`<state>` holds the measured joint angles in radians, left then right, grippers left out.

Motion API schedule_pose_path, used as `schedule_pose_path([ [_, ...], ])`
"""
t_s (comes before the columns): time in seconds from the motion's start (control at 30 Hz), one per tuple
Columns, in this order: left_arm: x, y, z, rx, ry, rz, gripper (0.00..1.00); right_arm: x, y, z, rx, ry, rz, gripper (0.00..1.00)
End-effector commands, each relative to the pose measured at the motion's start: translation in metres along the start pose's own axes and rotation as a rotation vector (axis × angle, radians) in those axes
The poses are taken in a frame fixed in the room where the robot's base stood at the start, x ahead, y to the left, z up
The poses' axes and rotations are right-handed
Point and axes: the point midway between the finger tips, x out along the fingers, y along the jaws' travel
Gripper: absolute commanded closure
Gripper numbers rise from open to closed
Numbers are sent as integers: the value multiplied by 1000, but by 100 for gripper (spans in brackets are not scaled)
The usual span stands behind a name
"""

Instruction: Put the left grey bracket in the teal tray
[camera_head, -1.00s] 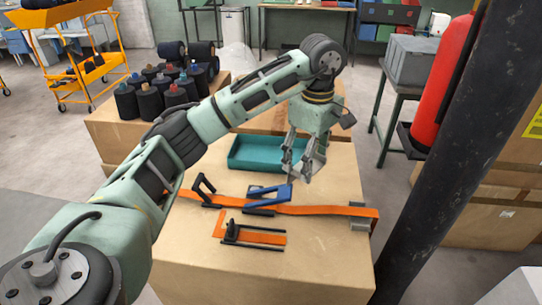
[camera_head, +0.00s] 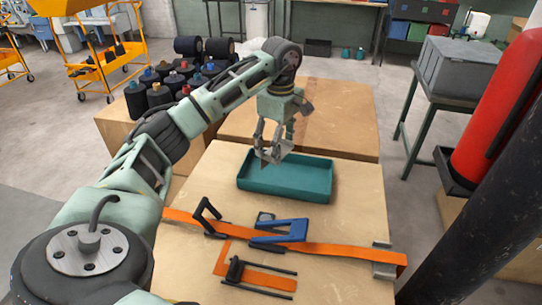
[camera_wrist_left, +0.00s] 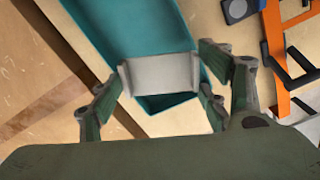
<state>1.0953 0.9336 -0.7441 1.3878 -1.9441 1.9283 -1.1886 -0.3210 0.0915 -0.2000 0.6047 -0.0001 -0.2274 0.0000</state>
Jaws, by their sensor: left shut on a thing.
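My left gripper (camera_head: 270,155) is shut on a grey bracket (camera_wrist_left: 160,74), which spans between the fingers in the left wrist view. The gripper hangs over the far left part of the teal tray (camera_head: 290,188). The wrist view also shows the tray (camera_wrist_left: 135,30) beneath and beyond the bracket, and the bracket hides part of it. The height of the bracket above the tray floor is hard to tell. The visible tray floor is empty. Another grey bracket (camera_head: 384,271) sits at the right end of the orange strap. My right gripper is out of view.
An orange strap (camera_head: 340,252) crosses the table in front of the tray, with a blue-handled part (camera_head: 280,231) and a black clip (camera_head: 207,217) on it. A smaller orange piece with black bars (camera_head: 262,279) lies nearer. Black spools (camera_head: 160,96) stand behind left. A dark post (camera_head: 480,220) rises at right.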

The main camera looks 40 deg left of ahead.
Motion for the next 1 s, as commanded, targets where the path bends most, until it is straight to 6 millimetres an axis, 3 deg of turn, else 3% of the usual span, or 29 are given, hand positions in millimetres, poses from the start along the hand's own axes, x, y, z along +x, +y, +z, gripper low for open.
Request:
schedule_pose_path([
  [0.13,14,0,-24,-2,-1,-2,57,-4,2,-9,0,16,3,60],
  [0.4,37,-1,-33,2,0,-4,57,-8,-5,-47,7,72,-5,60],
  [0.6,59,0,-33,2,0,0,57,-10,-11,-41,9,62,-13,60],
  [0.97,63,0,-33,2,0,1,57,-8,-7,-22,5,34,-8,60],
  [1.0,64,0,-33,2,0,0,29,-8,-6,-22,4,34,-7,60],
])
